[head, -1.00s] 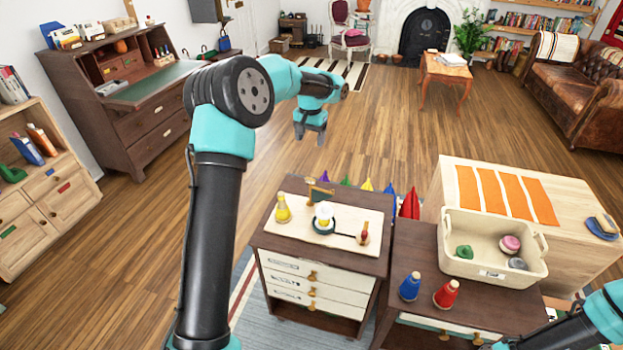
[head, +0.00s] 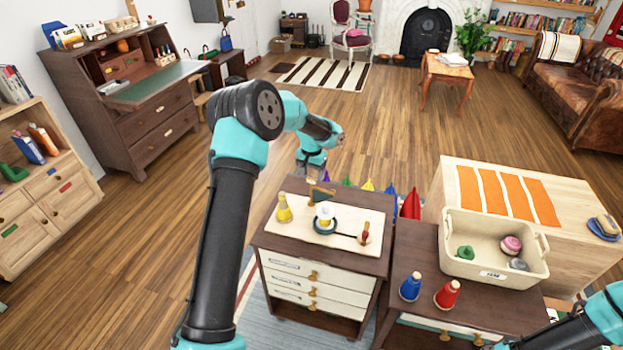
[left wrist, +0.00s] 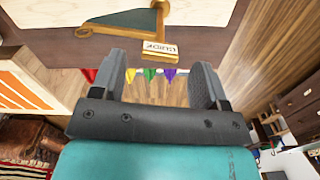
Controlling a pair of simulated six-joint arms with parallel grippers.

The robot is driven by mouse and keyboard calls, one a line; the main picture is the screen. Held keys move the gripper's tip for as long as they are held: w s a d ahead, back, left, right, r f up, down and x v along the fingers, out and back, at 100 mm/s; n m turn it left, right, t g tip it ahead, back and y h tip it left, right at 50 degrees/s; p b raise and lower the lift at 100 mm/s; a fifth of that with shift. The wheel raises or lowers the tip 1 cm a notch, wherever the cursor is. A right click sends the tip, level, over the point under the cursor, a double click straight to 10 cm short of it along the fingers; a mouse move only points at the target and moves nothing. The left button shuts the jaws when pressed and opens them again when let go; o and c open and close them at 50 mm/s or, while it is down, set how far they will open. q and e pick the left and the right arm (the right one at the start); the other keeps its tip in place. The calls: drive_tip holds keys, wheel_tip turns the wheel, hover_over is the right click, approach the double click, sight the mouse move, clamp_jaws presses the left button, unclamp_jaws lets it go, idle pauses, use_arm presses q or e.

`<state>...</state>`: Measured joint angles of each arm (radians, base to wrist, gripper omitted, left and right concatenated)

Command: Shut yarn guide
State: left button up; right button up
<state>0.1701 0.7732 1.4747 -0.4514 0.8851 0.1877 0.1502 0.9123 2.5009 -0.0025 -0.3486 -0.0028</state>
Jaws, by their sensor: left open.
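The yarn guide (head: 320,193) stands at the back of a pale board (head: 292,221) on the small dark cabinet. In the left wrist view the guide (left wrist: 130,19) shows a dark green panel with a brass-coloured frame. A small block lettered GUIDE (left wrist: 159,51) sits by it, at the cabinet edge. My left gripper (head: 308,176) is just behind the guide, at the cabinet's far side. In the left wrist view my left gripper (left wrist: 161,78) is open, nothing between its fingers, with the guide beyond its tips. My right gripper is not in view; only part of that arm shows at lower right.
A yellow cone (head: 284,208), a white-topped holder (head: 325,217) and a red-handled piece (head: 364,234) stand on the board. Coloured pennants (head: 367,185) hang behind the cabinet.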

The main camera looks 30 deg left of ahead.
use_arm(q)
drive_tip(key=shift+f, duration=1.4)
drive_tip(key=shift+c, duration=0.2)
clamp_jaws()
drive_tip(key=shift+a, duration=0.1)
